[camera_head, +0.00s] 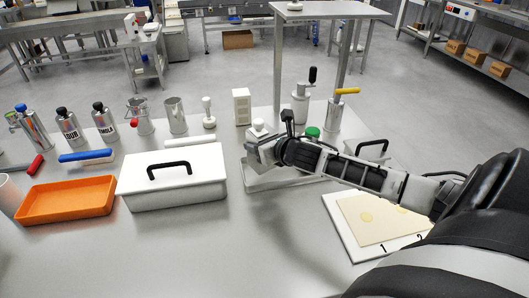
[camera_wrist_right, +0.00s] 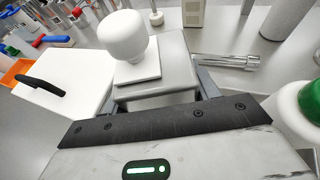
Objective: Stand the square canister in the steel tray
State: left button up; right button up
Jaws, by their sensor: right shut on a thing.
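The square canister (camera_head: 265,149) is grey, with a white square lid and round white knob (camera_head: 258,124). My right gripper (camera_head: 269,152) is shut on it. In the right wrist view the canister (camera_wrist_right: 178,62) stands between the two fingers, knob up and looking roughly upright. The steel tray (camera_head: 262,184) lies on the table under the gripper, with the canister over its left part. I cannot tell whether the canister's base touches the tray floor. My left gripper is not in view.
A white box with a black handle (camera_head: 190,190) stands close left of the tray, and an orange tray (camera_head: 66,200) lies further left. Bottles and jugs line the back. A green-lidded jar (camera_head: 313,132) stands behind my arm; a board (camera_head: 378,217) lies front right. The front table is clear.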

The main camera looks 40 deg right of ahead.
jog(key=shift+w+d+f, duration=0.25)
jog(key=shift+d+f, duration=0.3)
jog(key=shift+f, duration=1.6)
jog(key=shift+f, duration=0.1)
jog(key=o, duration=0.8)
jog(key=shift+f, duration=0.15)
jog(key=o, duration=0.4)
